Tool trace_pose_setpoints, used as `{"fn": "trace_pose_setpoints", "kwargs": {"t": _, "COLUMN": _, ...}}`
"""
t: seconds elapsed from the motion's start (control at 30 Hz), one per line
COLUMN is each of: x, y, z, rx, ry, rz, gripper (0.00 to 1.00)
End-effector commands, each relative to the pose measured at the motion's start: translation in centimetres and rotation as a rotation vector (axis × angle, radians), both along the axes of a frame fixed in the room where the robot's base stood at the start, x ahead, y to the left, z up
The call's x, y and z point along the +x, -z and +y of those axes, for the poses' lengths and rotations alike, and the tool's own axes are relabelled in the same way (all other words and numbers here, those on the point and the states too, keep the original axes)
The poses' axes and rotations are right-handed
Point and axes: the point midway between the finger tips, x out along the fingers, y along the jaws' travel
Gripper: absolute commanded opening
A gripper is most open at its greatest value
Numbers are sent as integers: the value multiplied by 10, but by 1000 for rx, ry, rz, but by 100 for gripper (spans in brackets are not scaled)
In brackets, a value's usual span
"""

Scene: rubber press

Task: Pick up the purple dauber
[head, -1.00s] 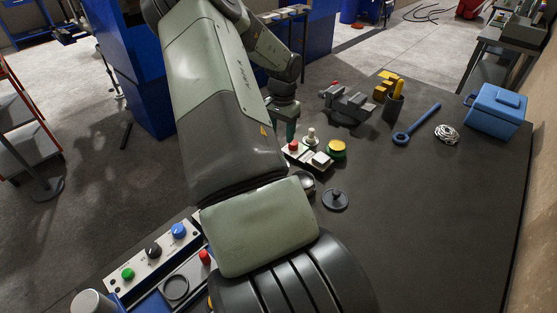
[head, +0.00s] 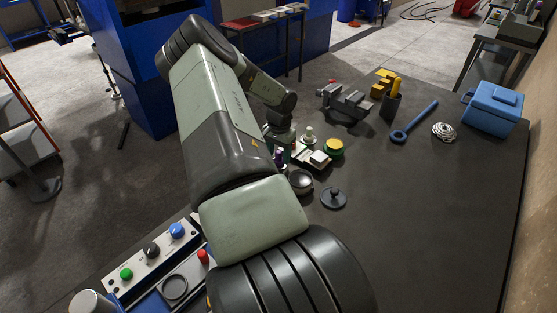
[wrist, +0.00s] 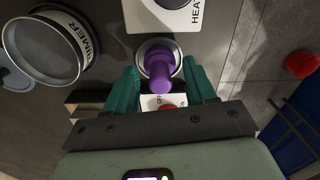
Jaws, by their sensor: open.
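The purple dauber (wrist: 160,66) stands in a round metal-rimmed holder in the wrist view. It also shows as a small purple patch in the head view (head: 279,158), partly hidden by my arm. My gripper (wrist: 161,74) is open, with one teal finger to the left of the dauber and one to the right. The dauber appears between the fingertips, with a gap on both sides. I cannot tell how far the fingers are above it. In the head view my gripper (head: 282,143) is mostly hidden behind my arm.
A PRIMER tin (wrist: 50,45) stands close to the left finger. A white HEAT panel (wrist: 165,14) lies just beyond the dauber, and a white plate with a red button (wrist: 166,107) lies between the fingers. A vise (head: 345,102) stands farther off.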

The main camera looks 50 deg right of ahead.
Motion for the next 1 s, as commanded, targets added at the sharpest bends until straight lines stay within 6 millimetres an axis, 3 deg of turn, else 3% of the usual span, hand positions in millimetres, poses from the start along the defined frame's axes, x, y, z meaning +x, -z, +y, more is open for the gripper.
{"fn": "trace_pose_setpoints", "kwargs": {"t": 0.07, "x": 0, "y": 0, "z": 0, "rx": 0, "ry": 0, "rz": 0, "gripper": 55}}
{"fn": "trace_pose_setpoints", "kwargs": {"t": 0.43, "x": 0, "y": 0, "z": 0, "rx": 0, "ry": 0, "rz": 0, "gripper": 0}}
{"fn": "trace_pose_setpoints", "kwargs": {"t": 0.83, "x": 0, "y": -1, "z": 0, "rx": 1, "ry": 0, "rz": 0, "gripper": 0}}
{"fn": "trace_pose_setpoints", "kwargs": {"t": 1.0, "x": 1, "y": -18, "z": 0, "rx": 0, "ry": 1, "rz": -3, "gripper": 0}}
